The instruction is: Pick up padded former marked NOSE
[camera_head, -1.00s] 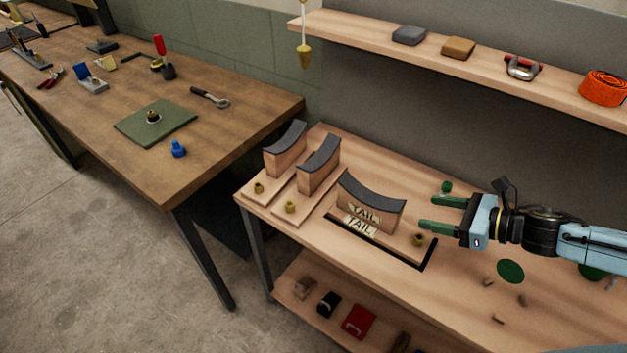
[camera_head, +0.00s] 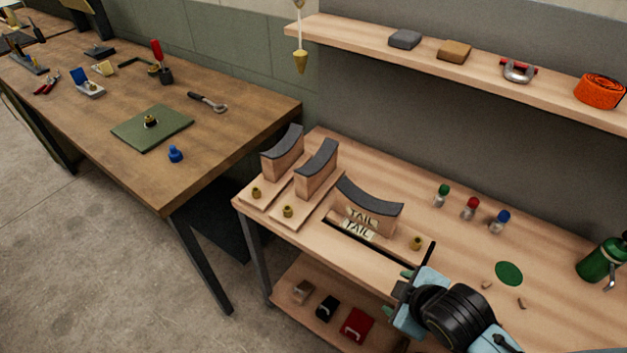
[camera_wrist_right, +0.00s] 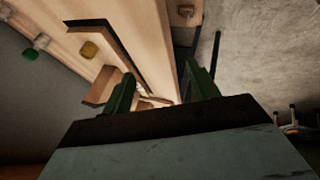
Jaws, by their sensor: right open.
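A wooden former with a curved dark pad (camera_head: 368,211) stands on the bench, with TAIL labels on its face and base. Two similar padded formers, one at the far left (camera_head: 283,154) and one beside it (camera_head: 317,169), stand on wooden bases. No marking is readable on these two, and I see no NOSE label. My right gripper (camera_head: 404,288) is at the bench's front edge, right of and nearer than the TAIL former, open and empty. In the right wrist view its green fingers (camera_wrist_right: 163,92) are spread over the bench edge. My left gripper is not in view.
A black angle strip (camera_head: 385,246) borders the TAIL former. Small capped bottles (camera_head: 471,208) and a green canister (camera_head: 601,262) stand behind and to the right. An upper shelf (camera_head: 460,68) overhangs the bench. A separate workbench (camera_head: 230,131) with tools is at left.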

